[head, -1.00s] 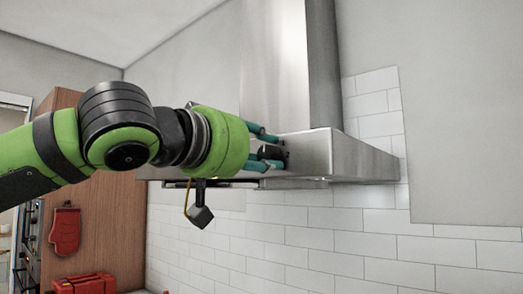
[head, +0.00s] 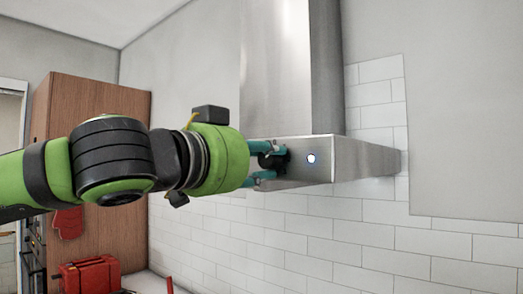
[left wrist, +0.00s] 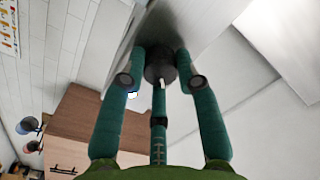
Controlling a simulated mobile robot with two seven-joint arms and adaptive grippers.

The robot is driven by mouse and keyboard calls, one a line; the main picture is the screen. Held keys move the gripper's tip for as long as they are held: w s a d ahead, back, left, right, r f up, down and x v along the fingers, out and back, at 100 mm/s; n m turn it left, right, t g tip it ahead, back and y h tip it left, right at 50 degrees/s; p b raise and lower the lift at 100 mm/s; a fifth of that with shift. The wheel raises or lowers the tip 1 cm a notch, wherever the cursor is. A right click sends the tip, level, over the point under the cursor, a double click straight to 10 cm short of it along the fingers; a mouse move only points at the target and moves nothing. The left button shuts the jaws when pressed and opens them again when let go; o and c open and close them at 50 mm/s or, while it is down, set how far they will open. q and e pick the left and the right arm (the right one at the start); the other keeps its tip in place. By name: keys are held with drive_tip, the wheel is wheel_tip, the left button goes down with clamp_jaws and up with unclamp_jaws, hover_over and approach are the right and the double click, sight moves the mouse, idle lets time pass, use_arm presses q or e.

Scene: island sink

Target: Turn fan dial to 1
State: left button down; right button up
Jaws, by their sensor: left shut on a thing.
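The black fan dial (head: 281,157) is on the front face of the steel range hood (head: 350,160). My left gripper (head: 268,164), with teal fingers, is shut on the dial, and the fingers partly hide it in the head view. In the left wrist view the dial (left wrist: 160,62) sits between the fingertips of the gripper (left wrist: 160,80), with a small white mark on its near side. A small white-blue light (head: 311,158) shows on the hood face to the right of the dial. My right gripper is in neither view.
A steel chimney (head: 285,70) rises above the hood. White tiled wall (head: 330,230) lies behind and below it. A wooden cabinet (head: 105,100), a red mitt (head: 68,222) and a red box (head: 90,275) are at the left. The space right of the hood is clear.

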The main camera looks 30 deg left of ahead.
use_arm(q)
drive_tip(key=shift+s+r+m, duration=0.1)
drive_tip(key=shift+r+m, duration=0.3)
drive_tip(key=c, duration=0.9)
unclamp_jaws()
drive_tip(key=shift+d+f, duration=0.1)
drive_tip(key=shift+f, duration=0.05)
drive_tip(key=s, duration=1.1)
drive_tip(key=shift+s+a+f, duration=0.2)
drive_tip(key=shift+s+a, duration=0.1)
drive_tip(key=shift+s, duration=0.1)
